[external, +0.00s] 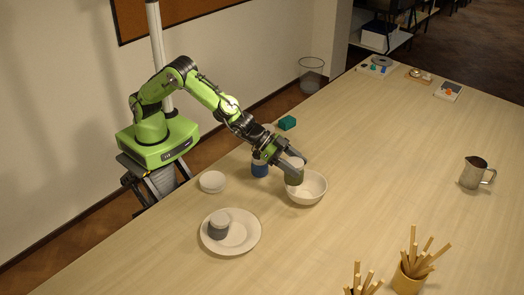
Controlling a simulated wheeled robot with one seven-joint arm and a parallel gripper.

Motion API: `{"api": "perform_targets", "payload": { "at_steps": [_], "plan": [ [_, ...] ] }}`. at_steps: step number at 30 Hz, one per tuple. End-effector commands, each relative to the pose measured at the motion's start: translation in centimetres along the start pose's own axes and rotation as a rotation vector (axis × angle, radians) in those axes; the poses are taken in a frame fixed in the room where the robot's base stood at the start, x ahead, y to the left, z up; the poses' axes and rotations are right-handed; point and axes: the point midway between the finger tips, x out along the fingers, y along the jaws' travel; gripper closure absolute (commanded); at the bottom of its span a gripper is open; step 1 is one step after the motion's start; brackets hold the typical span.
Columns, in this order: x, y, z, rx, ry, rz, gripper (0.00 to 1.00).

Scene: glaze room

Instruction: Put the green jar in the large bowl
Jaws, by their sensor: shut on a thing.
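The green jar (294,178), dull green with a pale top, is in my gripper (293,164). My gripper is shut on it, with a finger on each side. The jar looks upright and overlaps the left part of the large bowl (315,190) in the picture. The large bowl is white and stands on the table. I cannot tell whether the jar is above the bowl's rim or touching its inside.
A blue jar (260,170) stands just left of my gripper, with a small white bowl (212,182) farther left. A plate (248,240) holds a grey jar (218,229). A teal block (287,123) lies behind. A metal pitcher (473,173) stands right; the table between is clear.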

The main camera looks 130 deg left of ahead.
Motion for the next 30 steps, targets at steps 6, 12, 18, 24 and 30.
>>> {"api": "perform_targets", "payload": {
  "at_steps": [6, 12, 18, 24, 30],
  "plan": [
    [0.2, 0.0, 0.3, -0.001, 0.004, 0.000, 0.81],
    [0.4, 0.0, 0.8, -0.001, 0.004, 0.000, 0.81],
    [0.7, 0.0, 1.1, -0.001, 0.004, 0.000, 0.81],
    [0.7, 0.0, 1.4, 0.000, 0.001, 0.000, 0.30],
    [0.7, 0.0, 1.3, -0.001, 0.001, 0.000, 0.15]
  ]
}}
